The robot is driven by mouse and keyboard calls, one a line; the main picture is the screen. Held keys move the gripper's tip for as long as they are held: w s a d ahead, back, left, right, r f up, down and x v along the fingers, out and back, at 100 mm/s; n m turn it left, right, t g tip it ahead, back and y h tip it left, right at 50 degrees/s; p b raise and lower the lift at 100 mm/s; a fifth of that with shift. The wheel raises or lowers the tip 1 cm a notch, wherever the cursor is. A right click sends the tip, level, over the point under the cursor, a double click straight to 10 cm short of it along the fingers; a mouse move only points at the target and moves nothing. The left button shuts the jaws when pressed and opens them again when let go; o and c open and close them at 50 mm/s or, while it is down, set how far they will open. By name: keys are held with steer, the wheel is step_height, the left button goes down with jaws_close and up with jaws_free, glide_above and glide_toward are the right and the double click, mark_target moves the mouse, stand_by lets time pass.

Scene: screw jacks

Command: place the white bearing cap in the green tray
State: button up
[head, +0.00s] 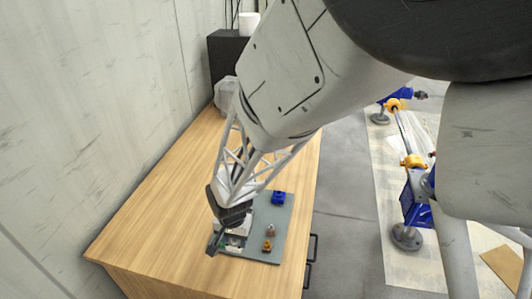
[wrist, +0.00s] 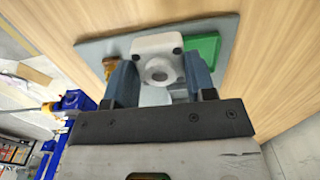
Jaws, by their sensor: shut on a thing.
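The white bearing cap (wrist: 158,48) is a squarish block with a round raised boss and small corner holes. My gripper (wrist: 160,80) is shut on it, one finger on each side in the wrist view. In the head view my gripper (head: 229,238) is low over the near left part of the grey board, and the cap (head: 236,241) shows partly below it. The green tray (wrist: 203,48) is just right of the cap in the wrist view, partly hidden by the right finger. I cannot tell how far the cap is above the board.
The grey board (head: 262,213) lies on the wooden bench (head: 160,212). A blue part (head: 278,197), a brownish-grey part (head: 271,230) and an orange part (head: 267,245) stand on its right side. A wall runs along the left. The bench is clear left of the board.

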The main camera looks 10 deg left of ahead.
steer(key=w+a, duration=0.4)
steer(key=w, duration=0.1)
steer(key=shift+a+f, duration=0.15)
steer(key=shift+f, duration=0.15)
steer(key=shift+s+f, duration=0.1)
steer(key=shift+f, duration=1.65)
steer(key=shift+f, duration=0.15)
steer(key=o, duration=1.2)
steer(key=shift+c, duration=0.2)
